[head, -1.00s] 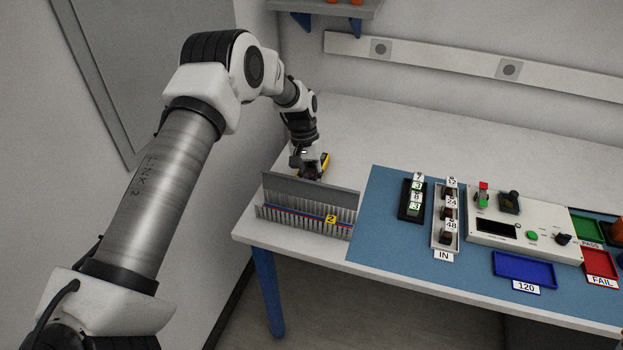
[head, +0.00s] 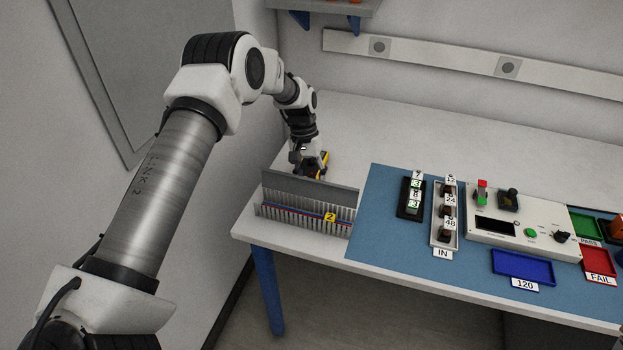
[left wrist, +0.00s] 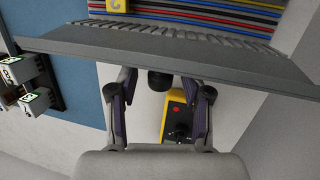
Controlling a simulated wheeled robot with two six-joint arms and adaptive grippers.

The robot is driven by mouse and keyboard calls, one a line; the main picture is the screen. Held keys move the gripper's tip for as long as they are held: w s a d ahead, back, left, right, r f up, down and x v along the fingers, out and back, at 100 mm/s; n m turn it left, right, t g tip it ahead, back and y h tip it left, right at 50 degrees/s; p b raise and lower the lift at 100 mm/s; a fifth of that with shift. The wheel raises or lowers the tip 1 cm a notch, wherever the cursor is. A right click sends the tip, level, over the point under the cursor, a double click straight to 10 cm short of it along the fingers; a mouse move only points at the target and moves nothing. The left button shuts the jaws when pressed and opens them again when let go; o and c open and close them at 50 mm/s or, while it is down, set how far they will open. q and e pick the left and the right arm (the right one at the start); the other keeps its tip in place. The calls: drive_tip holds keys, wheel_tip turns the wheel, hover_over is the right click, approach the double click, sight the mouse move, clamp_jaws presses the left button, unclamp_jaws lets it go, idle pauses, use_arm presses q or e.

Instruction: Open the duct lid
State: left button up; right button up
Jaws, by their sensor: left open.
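The wire duct (head: 300,220) stands at the left front of the table, with slotted grey walls, red and blue wires and a yellow tag marked 2. Its grey lid (head: 312,190) stands raised along the duct's back side, leaving the wires in view. In the left wrist view the lid (left wrist: 170,52) crosses the picture as a broad grey strip. My left gripper (head: 310,172) is behind the lid, pointing down. Its two fingers (left wrist: 158,85) are apart and empty, with their tips at the lid's edge; I cannot tell whether they touch it. My right gripper is not in view.
A yellow box with a red button and black knob (left wrist: 178,118) lies close behind the left gripper. On the blue mat (head: 375,235) stand a black holder (head: 403,213), the IN rack (head: 437,240), a tester panel (head: 500,246) and trays. The back table is clear.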

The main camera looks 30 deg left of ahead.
use_arm(q)
drive_tip(key=v, duration=1.1)
drive_tip(key=shift+r, duration=0.35)
drive_tip(key=shift+f, duration=0.1)
